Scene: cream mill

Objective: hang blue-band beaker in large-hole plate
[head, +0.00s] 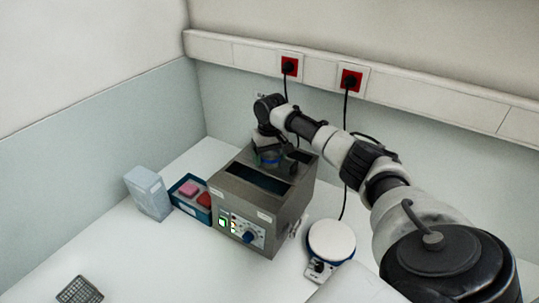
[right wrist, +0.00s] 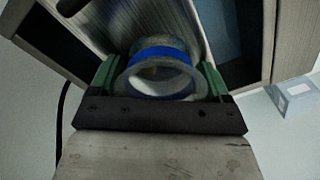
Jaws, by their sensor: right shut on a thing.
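The blue-band beaker (right wrist: 162,75) is glass, with a wide rim and a blue band, and sits between the green fingers of my right gripper (right wrist: 160,84). My right gripper (head: 268,158) is shut on it, over the back part of the steel water bath (head: 262,210). Below the beaker, the bath's top (right wrist: 190,32) shows brushed metal between dark openings. I cannot tell whether the beaker touches or sits in a hole of the plate. My left gripper is out of view.
Left of the bath stand a blue tray (head: 184,205) with pink and red pieces and a pale blue box (head: 148,193). A round white-topped device (head: 331,241) stands at its right. A dark grid rack (head: 79,291) lies at the front left. The table between is clear.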

